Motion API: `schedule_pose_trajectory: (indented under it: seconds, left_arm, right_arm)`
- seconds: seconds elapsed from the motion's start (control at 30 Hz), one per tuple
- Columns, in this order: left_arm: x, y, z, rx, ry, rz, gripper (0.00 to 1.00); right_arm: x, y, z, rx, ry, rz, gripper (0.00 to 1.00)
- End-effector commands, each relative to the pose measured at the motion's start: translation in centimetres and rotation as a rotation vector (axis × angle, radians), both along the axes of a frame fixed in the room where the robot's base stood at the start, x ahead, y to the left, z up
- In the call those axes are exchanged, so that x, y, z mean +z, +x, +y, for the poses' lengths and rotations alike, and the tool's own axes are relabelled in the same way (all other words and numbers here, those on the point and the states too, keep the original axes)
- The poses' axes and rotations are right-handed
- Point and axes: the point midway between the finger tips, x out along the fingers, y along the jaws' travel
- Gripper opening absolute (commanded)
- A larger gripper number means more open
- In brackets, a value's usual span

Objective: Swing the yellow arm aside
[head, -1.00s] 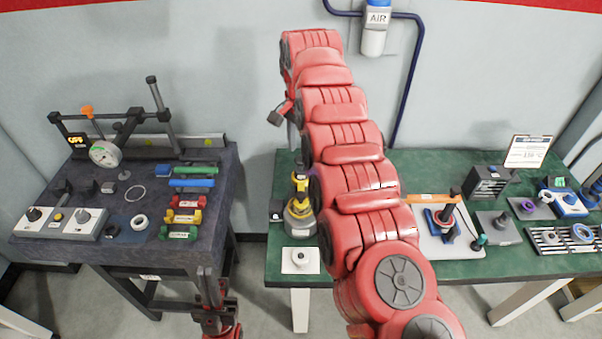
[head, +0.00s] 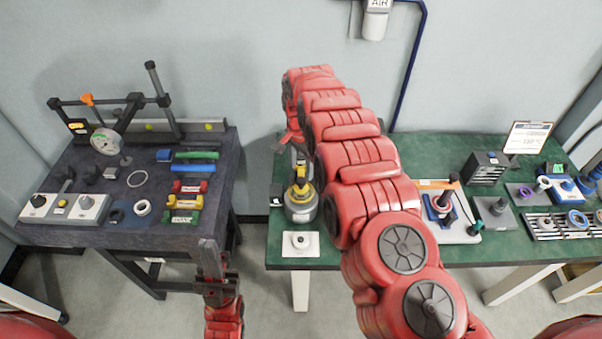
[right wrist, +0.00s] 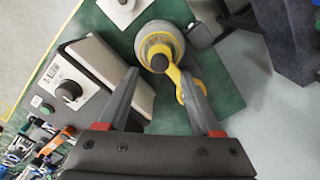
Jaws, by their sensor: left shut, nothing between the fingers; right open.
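The yellow arm (head: 300,187) sits on top of a round grey device (head: 300,211) at the left end of the green bench. In the right wrist view the yellow arm (right wrist: 173,76) runs from the device's centre toward my right finger, which hides part of it. My right gripper (right wrist: 160,75) is open, its fingers spread on either side of the yellow arm; I cannot tell whether they touch it. In the head view the right gripper (head: 291,143) is above the device.
A white plate with a knob (head: 301,243) lies in front of the device. The dark left table (head: 150,240) holds a gauge stand and several coloured parts.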

Motion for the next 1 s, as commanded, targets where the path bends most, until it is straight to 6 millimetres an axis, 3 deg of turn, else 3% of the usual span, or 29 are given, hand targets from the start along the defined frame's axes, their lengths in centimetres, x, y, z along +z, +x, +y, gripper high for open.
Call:
schedule_pose_trajectory:
  seconds: [0.1, 0.33, 0.77, 1.0]
  left_arm:
    - [1.2, 0.0, 0.0, 0.0, 0.0, 0.001, 0.0]
    - [1.5, 0.0, 0.0, 0.0, 0.0, 0.001, 0.0]
    - [1.6, 0.0, 0.0, 0.0, 0.0, 0.0, 0.0]
    - [1.6, 0.0, 0.0, 0.0, 0.0, 0.001, 0.0]
  right_arm:
    - [-1.9, -0.2, -0.1, 0.0, -0.002, 0.004, 0.66]
    - [-4.1, 0.0, -0.1, -0.001, -0.001, 0.002, 0.66]
    - [-4.6, 0.0, 0.0, 0.0, 0.0, 0.0, 0.66]
    - [-4.6, 0.0, 0.0, 0.0, 0.0, 0.0, 0.23]
